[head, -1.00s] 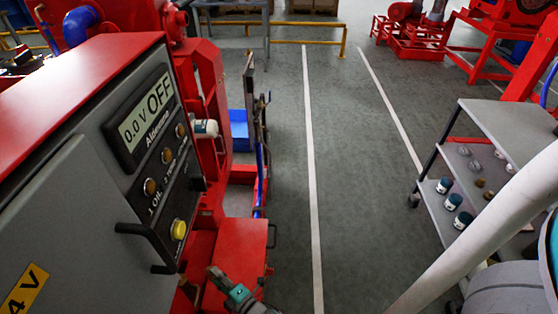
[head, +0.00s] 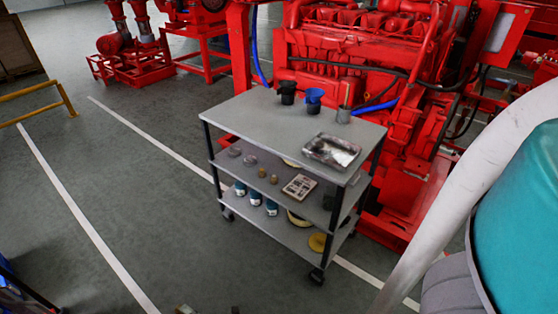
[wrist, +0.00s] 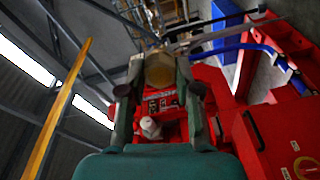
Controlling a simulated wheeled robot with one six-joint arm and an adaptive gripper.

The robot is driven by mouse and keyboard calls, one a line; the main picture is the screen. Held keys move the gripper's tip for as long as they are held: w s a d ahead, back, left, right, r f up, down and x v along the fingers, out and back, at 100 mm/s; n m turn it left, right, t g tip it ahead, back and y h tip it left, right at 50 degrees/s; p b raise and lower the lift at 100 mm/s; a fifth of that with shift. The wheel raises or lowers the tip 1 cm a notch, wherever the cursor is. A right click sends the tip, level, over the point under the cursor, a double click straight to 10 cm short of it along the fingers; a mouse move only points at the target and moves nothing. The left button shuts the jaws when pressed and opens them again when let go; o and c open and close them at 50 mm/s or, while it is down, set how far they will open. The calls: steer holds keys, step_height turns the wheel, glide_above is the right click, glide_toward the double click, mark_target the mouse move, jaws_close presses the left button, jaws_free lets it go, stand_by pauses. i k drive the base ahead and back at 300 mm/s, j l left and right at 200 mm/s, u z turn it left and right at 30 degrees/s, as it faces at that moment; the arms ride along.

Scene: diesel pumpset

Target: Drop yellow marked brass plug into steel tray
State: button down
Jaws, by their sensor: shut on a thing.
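In the wrist view my gripper (wrist: 160,85) is shut on a round, brass-yellow piece, the brass plug (wrist: 159,69), held between the two fingertips. I cannot make out a separate yellow mark on it. In the head view the steel tray (head: 331,151) lies on the top shelf of a grey trolley, near its right front corner. It is shallow and shiny, with dark stains inside. My gripper does not show clearly in the head view, and the tray is not seen in the wrist view, so the plug is apart from it.
Lower shelves hold jars and small parts. A red engine (head: 360,60) stands close behind. The floor left of the trolley is clear.

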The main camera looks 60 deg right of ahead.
mark_target(323, 149)
steer(key=k+z, duration=0.1)
steer(key=z, duration=0.35)
steer(key=k+j+z, duration=0.1)
steer(key=z, duration=0.35)
steer(key=k+z, duration=0.1)
steer(key=z, duration=0.3)
